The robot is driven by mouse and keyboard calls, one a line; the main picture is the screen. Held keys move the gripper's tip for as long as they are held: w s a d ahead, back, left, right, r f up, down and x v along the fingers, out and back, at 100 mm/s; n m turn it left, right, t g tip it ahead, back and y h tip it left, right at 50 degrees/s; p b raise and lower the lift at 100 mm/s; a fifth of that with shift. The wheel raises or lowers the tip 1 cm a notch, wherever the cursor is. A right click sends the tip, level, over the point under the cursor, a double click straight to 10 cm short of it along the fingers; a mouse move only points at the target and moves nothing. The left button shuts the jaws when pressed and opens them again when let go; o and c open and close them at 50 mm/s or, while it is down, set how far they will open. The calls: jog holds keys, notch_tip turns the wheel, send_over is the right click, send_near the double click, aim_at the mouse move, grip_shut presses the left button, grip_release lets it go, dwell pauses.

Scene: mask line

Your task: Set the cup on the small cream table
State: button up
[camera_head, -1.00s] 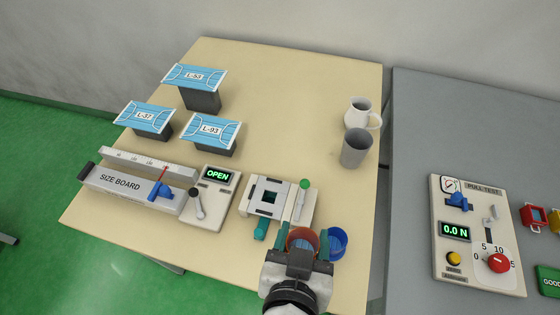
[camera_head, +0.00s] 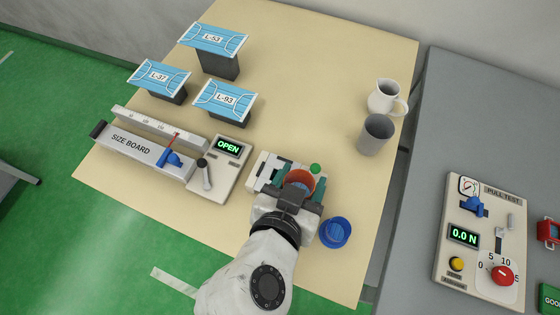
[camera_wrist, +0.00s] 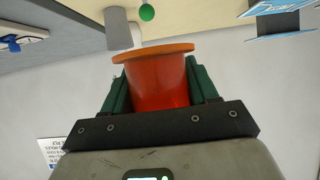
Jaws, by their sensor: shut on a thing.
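An orange-red cup (camera_head: 299,179) is between the two green fingers of my gripper (camera_head: 301,180). My gripper is shut on it. In the head view the cup appears in front of the white fixture with the square opening. In the wrist view the cup (camera_wrist: 157,82) fills the space between the fingers, its wider rim facing away from the palm. Its inside is mostly hidden there. The cream table (camera_head: 325,75) lies beneath and beyond my gripper. I cannot tell the exact height of the cup above it.
A grey cup (camera_head: 375,135) and white mug (camera_head: 383,98) stand near the right edge. The fixture (camera_head: 265,170), size board (camera_head: 140,148) and mask stands (camera_head: 218,66) occupy the left. The back middle is clear.

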jog(key=w+a+f, duration=0.1)
jog(key=w+a, duration=0.1)
jog(key=w, duration=0.2)
jog(key=p, duration=0.1)
send_over(280, 165)
jog(key=s, duration=0.2)
notch_tip(280, 165, down, 6)
jog(key=shift+w+f, duration=0.2)
jog(key=shift+f, duration=0.45)
jog(key=shift+w+f, duration=0.15)
jog(key=shift+f, duration=0.9)
jog(key=shift+f, duration=0.2)
jog(key=o, duration=1.1)
jog(key=shift+r, duration=0.1)
jog(key=shift+p, duration=0.4)
